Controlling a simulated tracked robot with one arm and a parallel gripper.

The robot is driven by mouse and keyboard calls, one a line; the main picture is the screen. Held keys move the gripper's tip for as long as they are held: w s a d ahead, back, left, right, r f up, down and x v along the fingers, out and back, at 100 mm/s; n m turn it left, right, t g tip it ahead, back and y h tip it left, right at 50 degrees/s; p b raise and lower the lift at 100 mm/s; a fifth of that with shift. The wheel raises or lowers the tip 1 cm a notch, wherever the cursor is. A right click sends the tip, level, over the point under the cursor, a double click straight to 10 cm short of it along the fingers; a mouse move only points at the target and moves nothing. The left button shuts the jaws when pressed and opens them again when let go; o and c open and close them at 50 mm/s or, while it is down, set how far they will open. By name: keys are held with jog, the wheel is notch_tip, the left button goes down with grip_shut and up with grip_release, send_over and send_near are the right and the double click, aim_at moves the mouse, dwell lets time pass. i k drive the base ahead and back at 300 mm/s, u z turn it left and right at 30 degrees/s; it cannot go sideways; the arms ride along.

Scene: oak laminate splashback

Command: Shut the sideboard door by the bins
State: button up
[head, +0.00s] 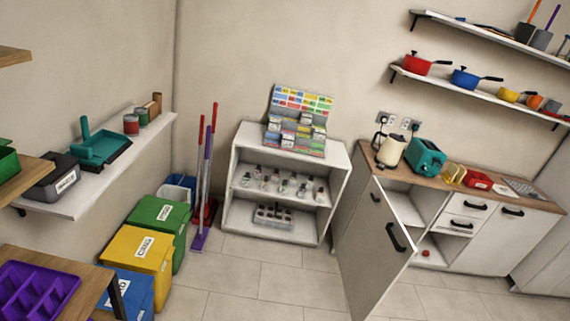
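The sideboard (480,192) stands at the right, with white fronts, black handles and a wooden top. Its left-end door (372,262) stands wide open, swung out over the floor, and its black handle (396,237) faces the right. Behind the door I see part of the open cabinet inside, with a small red thing on its floor. The bins are at the left across the floor: a green bin (157,222), a yellow bin (137,252) and a blue bin (130,288). My gripper is not in view.
A white open shelf unit (237,160) with small jars stands between bins and sideboard. Brooms (205,165) lean in the corner. A table with a purple tray (38,292) is at the lower left. The tiled floor (255,285) in the middle is clear.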

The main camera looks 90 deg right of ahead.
aim_at(375, 248)
jog(key=z, duration=0.85)
jog(key=i, duration=0.1)
jog(key=z, duration=2.45)
jog(key=i, duration=1)
jog(key=u, duration=0.5)
jog(key=k, duration=0.7)
jog(key=z, duration=0.4)
